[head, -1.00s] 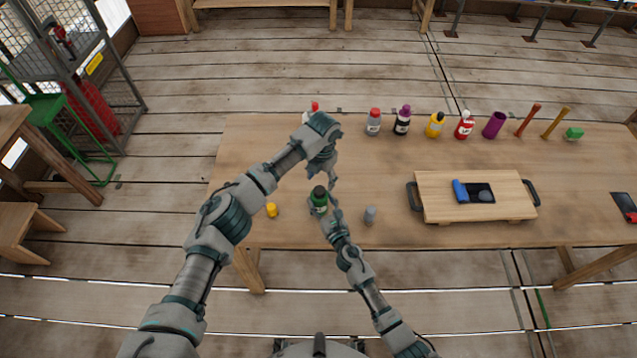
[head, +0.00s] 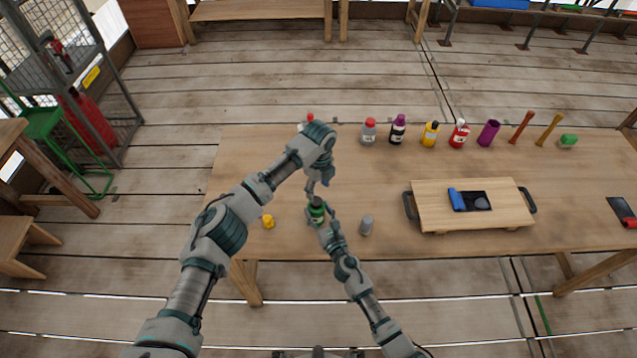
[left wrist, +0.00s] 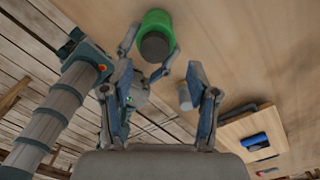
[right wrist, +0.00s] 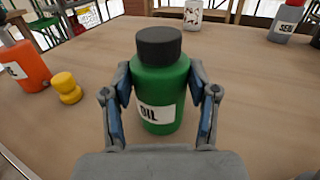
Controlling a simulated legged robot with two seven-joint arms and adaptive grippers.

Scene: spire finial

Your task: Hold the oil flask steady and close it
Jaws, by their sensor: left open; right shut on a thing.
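The oil flask (right wrist: 160,98) is green with an OIL label and stands upright on the table. A dark cap (right wrist: 159,43) sits on its top; I cannot tell how tight it is. My right gripper (right wrist: 160,84) is shut on the flask's body from both sides. In the head view the flask (head: 317,213) is near the table's front edge, partly covered by my grippers. My left gripper (head: 318,186) is open and empty above the flask. In the left wrist view the cap (left wrist: 155,46) lies beyond its open fingers, apart from them.
A yellow piece (head: 268,222) and a grey cylinder (head: 366,225) stand on either side of the flask. An orange bottle (right wrist: 24,66) is near the yellow piece. A wooden tray (head: 430,205) lies to the right. Several bottles line the back, including a red one (head: 459,135).

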